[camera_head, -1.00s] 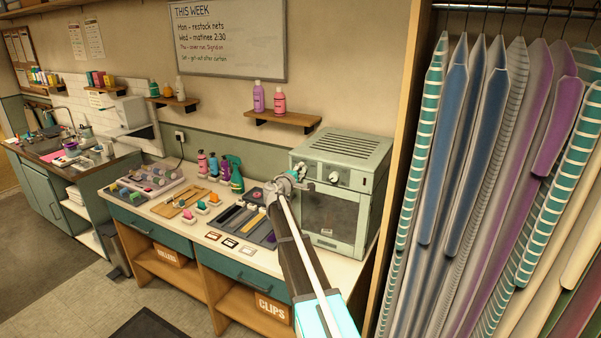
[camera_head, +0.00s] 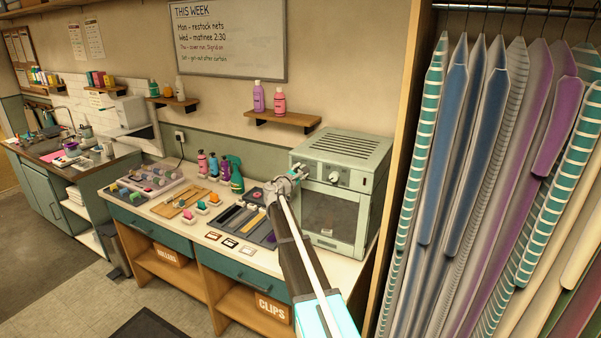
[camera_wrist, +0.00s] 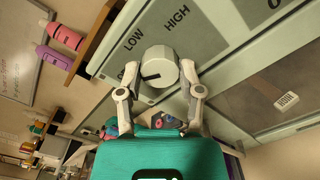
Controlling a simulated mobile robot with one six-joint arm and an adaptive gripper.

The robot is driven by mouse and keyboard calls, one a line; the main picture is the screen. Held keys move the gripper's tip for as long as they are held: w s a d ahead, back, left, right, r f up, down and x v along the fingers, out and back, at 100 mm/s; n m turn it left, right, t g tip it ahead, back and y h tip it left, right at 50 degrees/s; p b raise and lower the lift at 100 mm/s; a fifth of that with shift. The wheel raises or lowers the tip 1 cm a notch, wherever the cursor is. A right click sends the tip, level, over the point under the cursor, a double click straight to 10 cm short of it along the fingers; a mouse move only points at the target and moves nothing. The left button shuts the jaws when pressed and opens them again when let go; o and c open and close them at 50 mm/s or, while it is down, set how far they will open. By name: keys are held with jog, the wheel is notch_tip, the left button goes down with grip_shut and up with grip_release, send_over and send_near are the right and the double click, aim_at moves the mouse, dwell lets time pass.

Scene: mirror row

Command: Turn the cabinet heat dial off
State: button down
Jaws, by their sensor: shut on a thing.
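The pale green cabinet (camera_head: 340,195) stands on the counter's right end, with a dark window in its front. The heat dial (camera_wrist: 160,66), a pale knob with a dark pointer line, is on its grey panel in the wrist view. LOW and HIGH are printed beside it; another label at its left is mostly hidden by a finger. The pointer line points left in that view, towards this label. My gripper (camera_wrist: 158,75) has its fingers on either side of the dial and is shut on it. In the head view, my gripper (camera_head: 300,172) hides the dial.
A second pale knob (camera_head: 334,178) sits to the right on the cabinet's front. Bottles (camera_head: 220,170) and a dark tray (camera_head: 245,222) lie on the counter to the left. A shelf (camera_head: 283,118) with two bottles hangs above. Hanging striped and coloured pieces (camera_head: 480,150) fill the right side.

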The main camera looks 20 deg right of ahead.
jog(key=c, duration=1.4)
grip_release()
jog(key=shift+c, duration=1.2)
grip_release()
jog(key=shift+a, duration=0.1)
jog(key=v, duration=1.1)
jog(key=shift+s+a, duration=0.3)
